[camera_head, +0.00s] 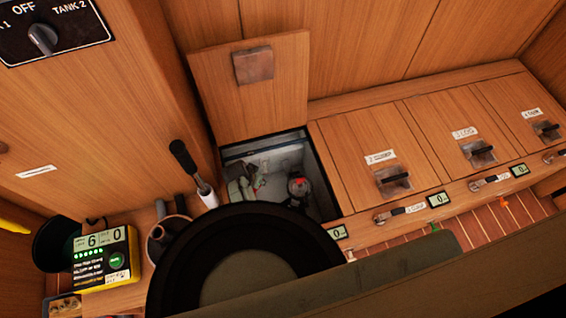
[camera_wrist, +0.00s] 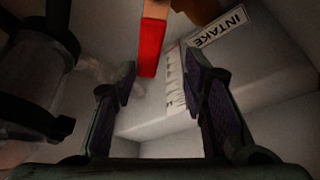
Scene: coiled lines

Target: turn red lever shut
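The red lever (camera_wrist: 152,48) shows in the wrist view as a flat red bar with a tan end at the top edge of the picture. My gripper (camera_wrist: 162,78) is open, with one finger on each side of the picture. The lever's lower end lies between the fingertips in the picture, nearer the left one. I see no contact, and the depth gap is unclear. A white label reading INTAKE (camera_wrist: 218,27) is at the upper right. In the head view, the open compartment (camera_head: 329,199) holds small fittings with red parts; I cannot tell which is the lever.
A raised wooden lid (camera_head: 252,105) stands behind the compartment. Closed lids with dark latches (camera_head: 393,180) run to the right. A dark fitting (camera_wrist: 35,75) fills the wrist view's left side. A yellow-black meter (camera_head: 104,259) and a black-handled tool (camera_head: 186,160) are left of the compartment.

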